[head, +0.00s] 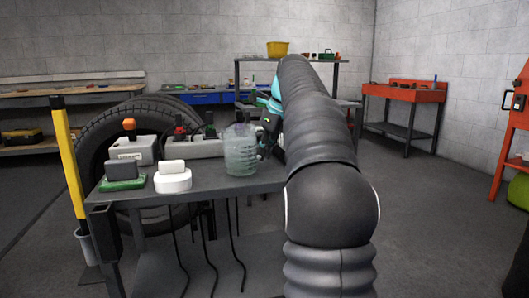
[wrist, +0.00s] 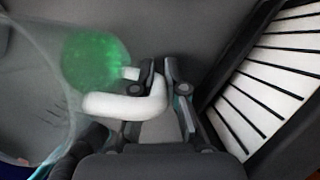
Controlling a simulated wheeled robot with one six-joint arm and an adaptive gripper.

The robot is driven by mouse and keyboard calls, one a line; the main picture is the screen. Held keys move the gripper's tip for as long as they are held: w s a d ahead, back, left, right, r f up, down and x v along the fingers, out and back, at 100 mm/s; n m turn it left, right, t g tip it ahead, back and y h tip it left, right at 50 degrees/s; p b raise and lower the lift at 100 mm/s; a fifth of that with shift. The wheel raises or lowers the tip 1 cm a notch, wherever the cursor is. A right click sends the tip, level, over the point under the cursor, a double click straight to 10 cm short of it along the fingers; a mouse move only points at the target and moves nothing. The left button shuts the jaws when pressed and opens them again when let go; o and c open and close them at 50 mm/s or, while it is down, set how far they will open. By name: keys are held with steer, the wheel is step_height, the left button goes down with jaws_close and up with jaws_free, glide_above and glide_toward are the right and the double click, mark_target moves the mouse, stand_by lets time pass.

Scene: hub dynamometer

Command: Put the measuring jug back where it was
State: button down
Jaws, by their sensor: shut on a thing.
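The measuring jug (head: 240,152) is clear and upright at the right part of the grey table in the head view. In the wrist view its clear wall (wrist: 35,75) fills the left side, and its white handle (wrist: 112,106) reaches between my fingers. My gripper (wrist: 160,72) is shut on the handle. In the head view my gripper (head: 267,135) is at the jug's right side, partly hidden by my arm. I cannot tell whether the jug's base touches the tabletop. A green patch (wrist: 95,60) shows at the jug in the wrist view.
The table (head: 225,183) also holds a white round block (head: 172,180), a green-based grey block (head: 123,177) and grey boxes with knobs (head: 133,148) behind. A large tyre (head: 95,135) stands behind the table. A yellow post (head: 66,150) is at left. A slatted white panel (wrist: 260,85) is right of my gripper.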

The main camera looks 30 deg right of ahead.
steer(key=shift+f, duration=0.1)
steer(key=c, duration=1.2)
jaws_free()
steer(key=shift+r, duration=0.5)
steer(key=p+v, duration=0.5)
steer(key=v, duration=0.6)
steer(key=shift+s+r, duration=0.1)
steer(key=shift+s, duration=0.05)
